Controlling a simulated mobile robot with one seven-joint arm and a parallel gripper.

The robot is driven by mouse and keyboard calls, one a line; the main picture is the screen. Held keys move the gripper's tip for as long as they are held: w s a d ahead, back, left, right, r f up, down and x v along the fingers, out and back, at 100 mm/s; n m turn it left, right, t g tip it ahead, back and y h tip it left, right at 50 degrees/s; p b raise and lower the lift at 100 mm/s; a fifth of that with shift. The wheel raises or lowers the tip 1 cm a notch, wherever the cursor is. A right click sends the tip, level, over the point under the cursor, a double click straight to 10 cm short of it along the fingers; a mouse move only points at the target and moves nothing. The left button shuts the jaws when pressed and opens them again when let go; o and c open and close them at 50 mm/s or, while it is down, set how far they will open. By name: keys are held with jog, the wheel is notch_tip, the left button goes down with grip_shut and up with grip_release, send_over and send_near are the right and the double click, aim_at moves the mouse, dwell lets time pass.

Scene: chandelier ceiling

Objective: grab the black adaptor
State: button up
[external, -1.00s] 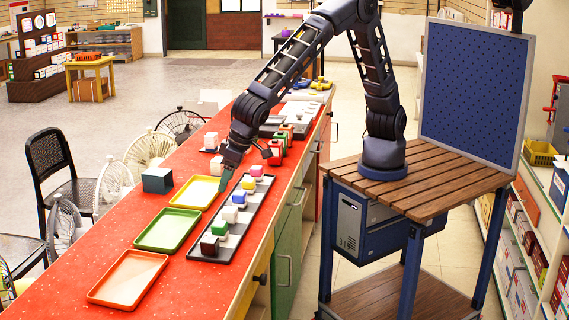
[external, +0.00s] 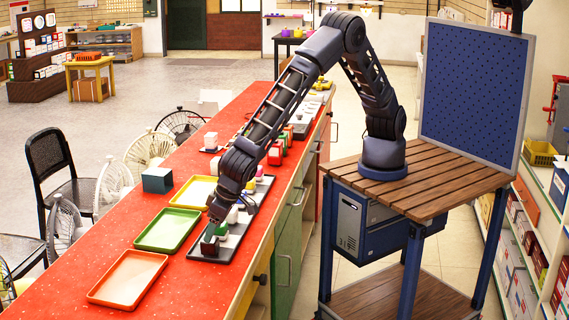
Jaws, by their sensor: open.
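A dark, blackish-brown adaptor block (external: 209,247) sits at the near end of a long dark tray (external: 228,250) on the red counter. A green block (external: 222,231) and a white block (external: 232,215) stand behind it in the same row. My gripper (external: 212,231) points down right over the near end of the row, just above or around the dark block. It is open; the fingers are small and partly hide the block, so I cannot tell whether they touch it.
Yellow (external: 190,193), green (external: 167,230) and orange (external: 127,279) shallow trays lie empty left of the row. A dark teal box (external: 157,180) stands farther back. Red blocks (external: 276,154) and another dark tray lie farther along the counter.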

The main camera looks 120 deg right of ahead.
aim_at(210, 247)
jog(key=shift+x, duration=2.55)
jog(key=shift+a, duration=0.15)
jog(key=c, duration=1.1)
